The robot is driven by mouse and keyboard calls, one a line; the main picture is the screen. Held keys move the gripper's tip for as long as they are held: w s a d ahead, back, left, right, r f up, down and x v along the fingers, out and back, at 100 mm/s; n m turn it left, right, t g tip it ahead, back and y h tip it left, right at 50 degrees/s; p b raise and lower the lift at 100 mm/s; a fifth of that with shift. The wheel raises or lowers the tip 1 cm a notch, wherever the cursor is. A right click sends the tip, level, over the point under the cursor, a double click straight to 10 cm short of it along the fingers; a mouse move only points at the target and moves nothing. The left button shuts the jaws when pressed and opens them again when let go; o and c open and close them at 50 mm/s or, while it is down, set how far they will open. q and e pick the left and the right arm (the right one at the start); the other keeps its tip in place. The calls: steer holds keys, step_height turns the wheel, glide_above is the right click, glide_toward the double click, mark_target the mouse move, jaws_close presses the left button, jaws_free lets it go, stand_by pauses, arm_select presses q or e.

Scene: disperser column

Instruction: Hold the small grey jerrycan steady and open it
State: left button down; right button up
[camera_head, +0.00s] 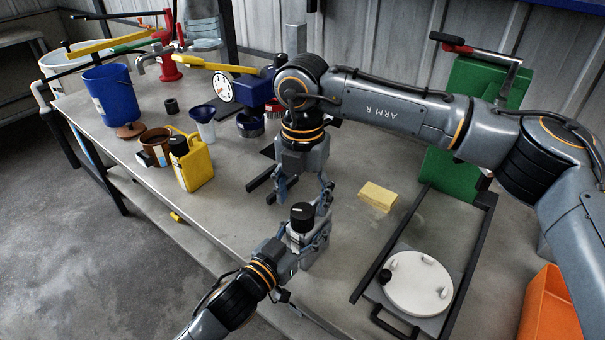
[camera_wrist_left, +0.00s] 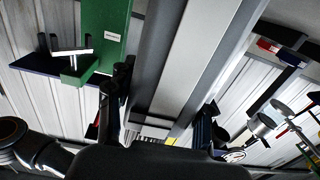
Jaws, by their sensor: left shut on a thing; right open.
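The small grey jerrycan (camera_head: 299,240) stands upright near the front edge of the bench in the head view, with a black cap (camera_head: 302,213) on top. My left gripper (camera_head: 308,240) is shut on its body from the front, and its fingers hide part of the can. My right gripper (camera_head: 304,193) points down just above the cap, its fingers spread to either side, open and empty. In the left wrist view, my left fingers show at either side of a large grey surface; I cannot tell whether this is the can.
A yellow jerrycan (camera_head: 196,163), a funnel (camera_head: 203,122) and a blue bucket (camera_head: 112,95) stand to the left. A yellow sponge-like block (camera_head: 377,196) lies to the right, near a white round lid (camera_head: 418,283) in a dark frame. An orange bin (camera_head: 550,310) is at lower right.

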mark_target(303, 210)
steer(key=shift+f, duration=1.85)
steer(key=c, duration=1.3)
steer(key=shift+c, duration=0.2)
steer(key=shift+r, duration=0.25)
steer(key=shift+r, duration=0.95)
